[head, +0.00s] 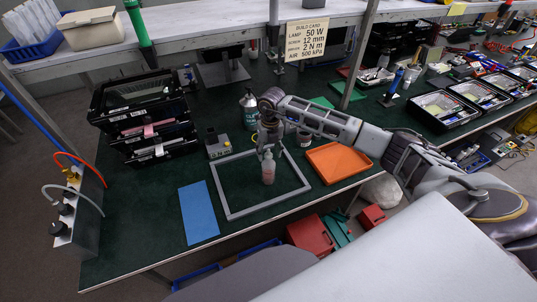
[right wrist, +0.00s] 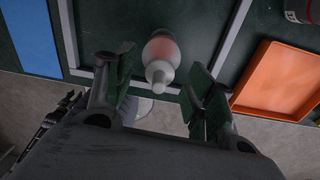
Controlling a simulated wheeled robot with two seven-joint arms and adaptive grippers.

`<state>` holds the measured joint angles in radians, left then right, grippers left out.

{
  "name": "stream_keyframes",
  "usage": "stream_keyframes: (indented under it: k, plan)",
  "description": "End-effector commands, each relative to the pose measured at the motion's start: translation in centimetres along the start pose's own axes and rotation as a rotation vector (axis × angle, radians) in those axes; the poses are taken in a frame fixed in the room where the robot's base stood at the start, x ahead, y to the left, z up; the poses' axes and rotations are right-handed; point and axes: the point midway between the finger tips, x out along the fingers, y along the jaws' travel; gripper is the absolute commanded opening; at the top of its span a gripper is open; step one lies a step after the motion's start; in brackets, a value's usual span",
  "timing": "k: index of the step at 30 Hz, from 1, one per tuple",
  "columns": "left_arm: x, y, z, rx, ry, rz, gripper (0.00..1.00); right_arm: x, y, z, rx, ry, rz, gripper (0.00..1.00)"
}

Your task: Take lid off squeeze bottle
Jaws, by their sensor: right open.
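The squeeze bottle (head: 268,170) stands upright on the green bench top, inside a grey rectangular frame. Its body is translucent with a pinkish tint, and its pale lid (right wrist: 159,74) has a nozzle. My right gripper (head: 268,142) is above the bottle, pointing down. In the right wrist view my right gripper (right wrist: 160,84) is open, its green-padded fingers to the left and right of the lid with a gap on each side. Nothing is between the pads that they touch. My left gripper is not in view.
The grey frame (head: 222,193) surrounds the bottle. A blue mat (head: 199,212) lies left and an orange tray (head: 338,161) right. Black crates (head: 145,120) stand at the left, with a spray bottle (head: 249,108) behind my gripper. The bench's front edge is close.

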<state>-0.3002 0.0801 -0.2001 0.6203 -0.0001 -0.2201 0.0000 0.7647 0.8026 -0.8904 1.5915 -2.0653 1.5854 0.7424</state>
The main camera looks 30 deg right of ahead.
Motion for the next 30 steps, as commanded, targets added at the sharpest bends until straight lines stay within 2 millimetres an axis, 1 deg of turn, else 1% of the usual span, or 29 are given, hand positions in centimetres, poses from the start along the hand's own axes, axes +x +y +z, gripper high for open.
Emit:
stream_keyframes:
  k: [7,15,16,30]
  plan:
    - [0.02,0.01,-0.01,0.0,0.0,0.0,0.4,-0.01,-0.01,0.0,0.0,0.0,0.0,0.55]
    - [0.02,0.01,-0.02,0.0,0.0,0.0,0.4,-0.02,-0.02,0.0,0.001,0.0,0.0,0.2]
    - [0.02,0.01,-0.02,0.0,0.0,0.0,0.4,-0.02,-0.02,0.01,0.001,0.0,0.0,0.17]
    - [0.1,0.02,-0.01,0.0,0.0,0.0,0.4,-0.3,-0.01,0.04,0.001,-0.001,0.001,0.16]
